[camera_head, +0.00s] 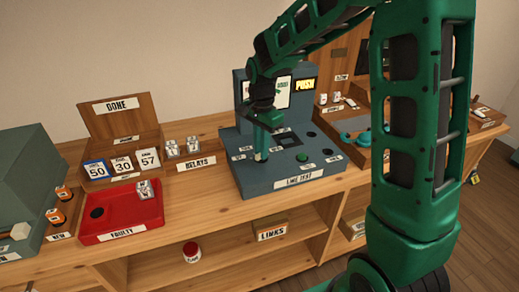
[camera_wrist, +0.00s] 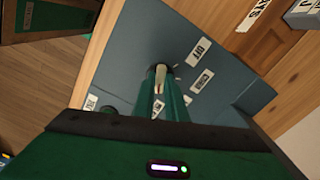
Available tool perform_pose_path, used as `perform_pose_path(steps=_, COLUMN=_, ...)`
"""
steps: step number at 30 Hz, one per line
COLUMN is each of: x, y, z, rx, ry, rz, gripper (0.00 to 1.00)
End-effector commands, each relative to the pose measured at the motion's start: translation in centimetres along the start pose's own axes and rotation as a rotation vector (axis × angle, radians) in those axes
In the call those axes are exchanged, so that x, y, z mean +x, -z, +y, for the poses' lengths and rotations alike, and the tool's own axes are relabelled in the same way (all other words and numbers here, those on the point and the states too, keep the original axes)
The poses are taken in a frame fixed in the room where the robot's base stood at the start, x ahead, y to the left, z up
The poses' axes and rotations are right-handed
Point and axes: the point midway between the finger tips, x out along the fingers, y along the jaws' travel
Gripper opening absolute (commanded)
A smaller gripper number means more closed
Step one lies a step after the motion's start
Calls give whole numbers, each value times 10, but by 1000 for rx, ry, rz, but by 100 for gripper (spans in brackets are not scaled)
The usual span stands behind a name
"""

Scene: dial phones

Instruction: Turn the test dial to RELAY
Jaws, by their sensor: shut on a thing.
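The test dial (camera_wrist: 159,76) shows in the wrist view as a dark round base with a pale ridge, mostly hidden between my fingers. My gripper (camera_head: 262,157) points down at the front left of the blue-grey LINE TEST panel (camera_head: 240,180), shut on the dial. Its green fingers also show in the wrist view (camera_wrist: 161,88). White labels ring the dial there, among them an OFF label (camera_wrist: 199,52) and another label (camera_wrist: 203,81) beside it. I cannot make out a RELAY label, nor which label the dial points at.
A lit PUSH sign (camera_head: 305,84) stands behind. Left are relays (camera_head: 192,145), a red FAULTY tray (camera_head: 127,236) and a DONE box (camera_head: 118,125).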

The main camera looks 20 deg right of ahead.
Motion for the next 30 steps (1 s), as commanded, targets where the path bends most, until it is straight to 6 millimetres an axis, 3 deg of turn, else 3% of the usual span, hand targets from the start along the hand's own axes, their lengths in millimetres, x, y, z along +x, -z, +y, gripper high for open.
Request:
perform_pose_path(steps=17, x=-3, y=1, z=-5, rx=37, ry=15, rz=4, gripper=0)
perform_pose_path(steps=18, x=-3, y=1, z=-5, rx=37, ry=15, rz=4, gripper=14)
perform_pose_path(steps=20, x=-3, y=1, z=-5, rx=37, ry=14, rz=4, gripper=28)
perform_pose_path(steps=30, x=-3, y=0, z=-2, rx=36, ry=6, rz=2, gripper=30)
